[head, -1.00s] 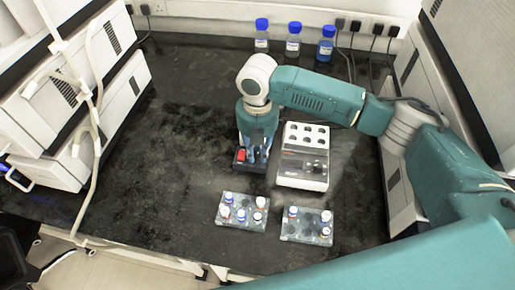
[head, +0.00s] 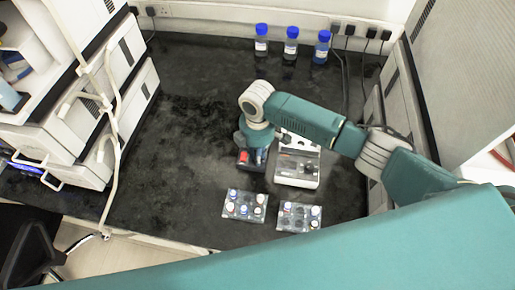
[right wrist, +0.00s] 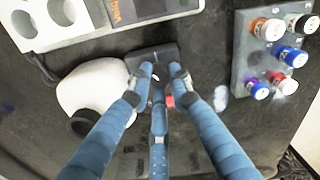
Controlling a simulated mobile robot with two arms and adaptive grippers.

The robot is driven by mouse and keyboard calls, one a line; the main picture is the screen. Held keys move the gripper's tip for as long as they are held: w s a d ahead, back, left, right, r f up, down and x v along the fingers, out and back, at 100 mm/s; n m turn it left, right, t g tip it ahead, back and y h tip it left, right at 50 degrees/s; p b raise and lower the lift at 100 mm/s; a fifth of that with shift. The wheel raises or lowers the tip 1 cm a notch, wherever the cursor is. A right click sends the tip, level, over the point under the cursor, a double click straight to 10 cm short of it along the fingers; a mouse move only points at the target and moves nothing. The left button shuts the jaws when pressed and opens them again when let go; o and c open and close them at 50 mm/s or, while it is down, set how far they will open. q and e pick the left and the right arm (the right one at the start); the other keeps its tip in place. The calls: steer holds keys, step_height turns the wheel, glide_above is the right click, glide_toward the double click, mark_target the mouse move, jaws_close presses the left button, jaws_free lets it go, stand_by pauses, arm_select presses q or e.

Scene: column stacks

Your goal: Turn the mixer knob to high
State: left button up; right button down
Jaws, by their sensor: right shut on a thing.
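The mixer (right wrist: 88,88) has a pale rounded body with a dark cup on top and a black front part, which also shows in the head view (head: 246,165). A red switch (right wrist: 170,101) sits on the black front. My right gripper (right wrist: 160,78) has its blue fingers closed in at the black front, beside the red switch. It is shut on the mixer knob, which the fingertips mostly hide, so its setting cannot be read. In the head view the right gripper (head: 260,150) is over the mixer, its fingers largely covered by my wrist. My left gripper is not in view.
A white device with round wells (head: 296,180) stands close at the mixer's right. Two racks with capped vials (head: 232,213) (head: 285,222) are in front. Three blue-capped bottles (head: 291,47) stand at the back. The bench left of the mixer is clear.

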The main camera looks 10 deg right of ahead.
steer(key=m+p, duration=0.2)
steer(key=m, duration=0.1)
steer(key=shift+r+m+p, duration=0.2)
steer(key=shift+m+p, duration=0.1)
steer(key=shift+p, duration=0.1)
steer(key=shift+f+m+p, duration=0.15)
steer(key=shift+m+p, duration=0.8)
steer(key=shift+m, duration=0.35)
steer(key=shift+w, duration=0.1)
steer(key=c, duration=1.6)
jaws_free()
step_height(320, 180, up, 12)
steer(key=shift+d, duration=0.1)
steer(key=shift+f, duration=0.1)
